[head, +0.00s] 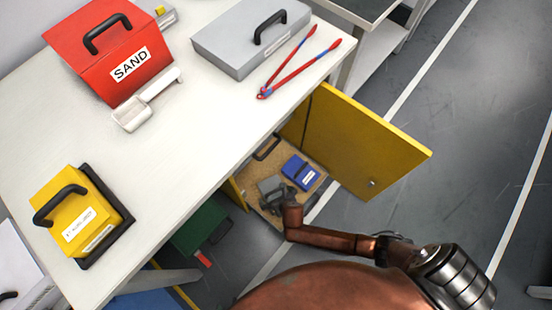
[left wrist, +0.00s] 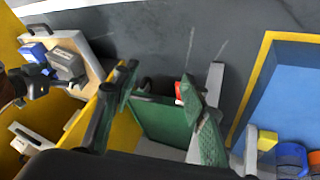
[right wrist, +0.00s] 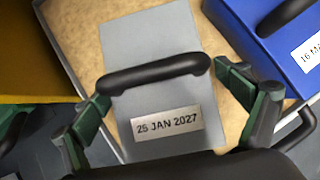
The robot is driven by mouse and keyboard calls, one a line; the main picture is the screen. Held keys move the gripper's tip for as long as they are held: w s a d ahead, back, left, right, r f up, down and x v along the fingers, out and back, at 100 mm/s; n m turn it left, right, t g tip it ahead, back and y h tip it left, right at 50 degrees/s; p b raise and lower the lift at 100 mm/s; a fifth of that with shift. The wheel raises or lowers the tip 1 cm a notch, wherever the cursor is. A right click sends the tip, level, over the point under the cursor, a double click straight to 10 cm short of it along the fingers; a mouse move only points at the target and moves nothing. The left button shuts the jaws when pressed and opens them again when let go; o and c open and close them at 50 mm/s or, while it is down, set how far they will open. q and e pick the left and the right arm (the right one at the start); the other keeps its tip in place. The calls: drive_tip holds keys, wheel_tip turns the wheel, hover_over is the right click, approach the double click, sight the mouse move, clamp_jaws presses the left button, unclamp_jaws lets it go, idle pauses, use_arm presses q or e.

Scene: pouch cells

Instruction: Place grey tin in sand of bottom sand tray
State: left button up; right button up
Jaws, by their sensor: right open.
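The grey tin (right wrist: 160,75), with a black handle and a "25 JAN 2027" label, lies on the sand of a pale-rimmed sand tray (right wrist: 88,57). The tray shows in the yellow cabinet in the head view (head: 318,184); I cannot tell whether it is the bottom one. A blue tin (right wrist: 262,30) sits beside the grey tin. My right gripper (right wrist: 165,105) is open, its fingers on either side of the grey tin's handle. My left gripper (left wrist: 155,110) is open and empty, away from the tray; I cannot make it out in the head view.
The open yellow door (head: 365,145) stands right of the tray. A green box (left wrist: 160,122) is below the table. The table holds a red SAND box (head: 110,50), white scoop (head: 145,100), grey case (head: 235,40), red-blue tongs (head: 300,62) and yellow tin (head: 75,210).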

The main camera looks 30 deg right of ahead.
drive_tip(key=shift+r, duration=0.2)
drive_tip(key=p+v, duration=0.7)
drive_tip(key=v, duration=0.3)
drive_tip(key=shift+s+r, duration=0.1)
drive_tip(key=shift+r, duration=0.3)
drive_tip(key=shift+s+r+p, duration=0.3)
drive_tip(key=shift+s+r, duration=0.05)
drive_tip(key=shift+s, duration=0.1)
use_arm(q)
drive_tip(key=s+a+r+g+y, duration=0.2)
drive_tip(key=s+a+r+g, duration=0.3)
drive_tip(key=s+a+r, duration=0.3)
wheel_tip(320, 180, up, 2)
drive_tip(key=s, duration=0.3)
drive_tip(key=shift+a+r+g+y, duration=0.2)
drive_tip(key=shift+g+y, duration=0.1)
drive_tip(key=shift+g, duration=0.1)
